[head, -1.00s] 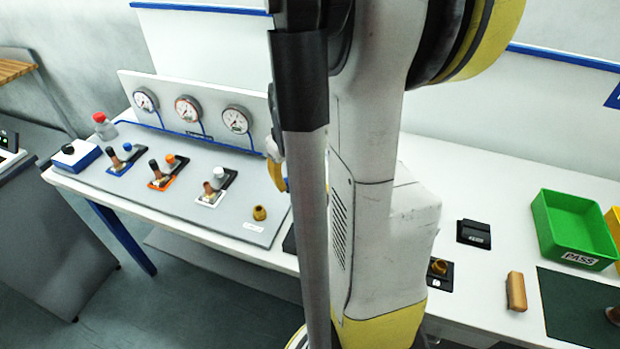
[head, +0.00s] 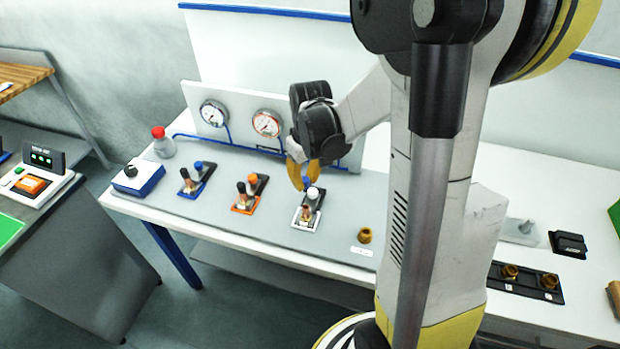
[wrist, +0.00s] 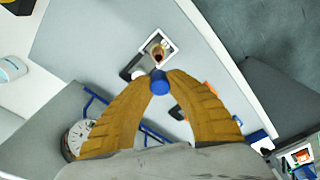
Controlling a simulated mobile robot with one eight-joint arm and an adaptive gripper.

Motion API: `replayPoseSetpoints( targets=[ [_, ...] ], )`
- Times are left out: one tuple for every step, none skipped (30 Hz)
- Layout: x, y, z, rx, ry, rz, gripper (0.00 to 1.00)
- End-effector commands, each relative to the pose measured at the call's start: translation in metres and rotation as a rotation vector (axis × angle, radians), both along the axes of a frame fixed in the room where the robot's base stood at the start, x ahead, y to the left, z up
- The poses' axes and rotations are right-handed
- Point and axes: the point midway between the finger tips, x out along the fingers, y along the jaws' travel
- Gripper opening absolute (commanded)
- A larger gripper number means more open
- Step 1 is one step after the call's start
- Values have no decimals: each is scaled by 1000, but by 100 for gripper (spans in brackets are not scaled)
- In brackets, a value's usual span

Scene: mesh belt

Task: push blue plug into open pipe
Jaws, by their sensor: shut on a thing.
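My gripper (head: 303,176) has tan fingers, shut on the blue plug (wrist: 159,82). In the wrist view the plug sits between the fingertips; in the head view it is a small blue spot (head: 307,183). The open copper pipe (head: 305,212) stands on the white-framed plate, just below the gripper in the head view. In the wrist view the pipe mouth (wrist: 158,52) shows dark, just beyond the plug. The plug appears apart from the pipe; their height gap is hard to judge.
A white knob (head: 313,193) stands close beside the pipe. Orange-framed (head: 247,195) and blue-framed (head: 195,183) stations with dark-topped pipes stand to the left. Gauges (head: 267,123) stand behind. A brass fitting (head: 365,235) is to the right. The panel's front is clear.

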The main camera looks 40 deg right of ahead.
Motion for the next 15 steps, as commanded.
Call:
replayPoseSetpoints(
  targets=[
    [0, 0, 0, 0, 0, 0, 0],
    [0, 0, 0, 0, 0, 0, 0],
    [0, 0, 0, 0, 0, -1, 0],
    [0, 0, 0, 0, 0, -1, 0],
    [0, 0, 0, 0, 0, -1, 0],
    [0, 0, 0, 0, 0, -1, 0],
    [0, 0, 0, 0, 0, -1, 0],
    [0, 0, -1, 0, 0, -1, 0],
    [0, 0, -1, 0, 0, -1, 0],
    [0, 0, -1, 0, 1, -1, 0],
    [0, 0, -3, 0, 1, -1, 0],
    [0, 0, -5, 0, 1, -1, 0],
    [0, 0, -7, 0, 1, -1, 0],
    [0, 0, -9, 0, 1, -1, 0],
    [0, 0, -12, 0, 1, -1, 0]
  ],
)
